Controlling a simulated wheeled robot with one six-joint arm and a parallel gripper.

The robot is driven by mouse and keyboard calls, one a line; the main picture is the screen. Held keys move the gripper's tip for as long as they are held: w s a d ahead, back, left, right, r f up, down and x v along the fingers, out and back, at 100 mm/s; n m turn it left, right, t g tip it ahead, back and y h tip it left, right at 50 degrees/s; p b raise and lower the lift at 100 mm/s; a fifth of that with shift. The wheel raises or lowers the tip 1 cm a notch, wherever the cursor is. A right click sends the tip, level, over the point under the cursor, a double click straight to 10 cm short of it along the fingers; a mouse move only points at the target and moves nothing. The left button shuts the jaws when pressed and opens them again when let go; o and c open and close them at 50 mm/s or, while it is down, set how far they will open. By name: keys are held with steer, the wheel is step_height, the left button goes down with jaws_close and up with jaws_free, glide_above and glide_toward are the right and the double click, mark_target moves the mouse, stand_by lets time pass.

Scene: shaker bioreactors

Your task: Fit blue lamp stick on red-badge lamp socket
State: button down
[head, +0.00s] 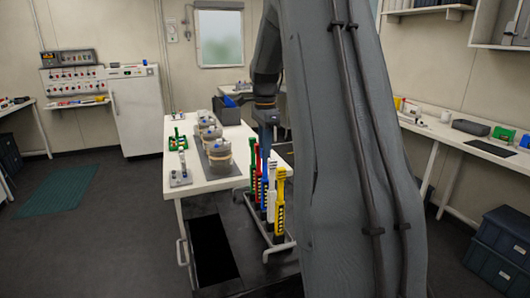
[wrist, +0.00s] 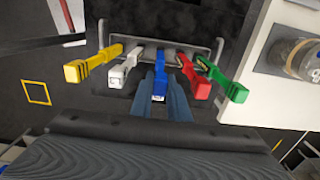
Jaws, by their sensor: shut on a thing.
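The blue lamp stick (wrist: 159,88) stands in the middle of a row of coloured sticks in a rack (wrist: 213,48), seen from above in the wrist view. My gripper (wrist: 160,98) is shut on its upper part, with one finger on each side. I cannot make out a red badge or a lamp socket in either view.
Yellow (wrist: 92,64) and white (wrist: 126,65) sticks stand left of the blue one, red (wrist: 192,75) and green (wrist: 222,80) ones right. Several jar-like vessels (head: 219,156) stand on the white table (head: 205,184) beyond the rack. Floor is clear at left.

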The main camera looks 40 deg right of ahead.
steer(key=shift+r+p, duration=0.3)
steer(key=shift+r, duration=0.05)
steer(key=shift+r+p, duration=0.3)
steer(key=shift+r, duration=0.05)
steer(key=shift+r+p, duration=0.75)
steer(key=shift+r, duration=0.1)
steer(key=shift+r+p, duration=0.35)
steer(key=shift+r, duration=0.15)
stand_by(0.4)
steer(key=shift+r+p, duration=1.1)
steer(key=shift+r, duration=0.35)
steer(key=shift+a, duration=0.1)
stand_by(0.5)
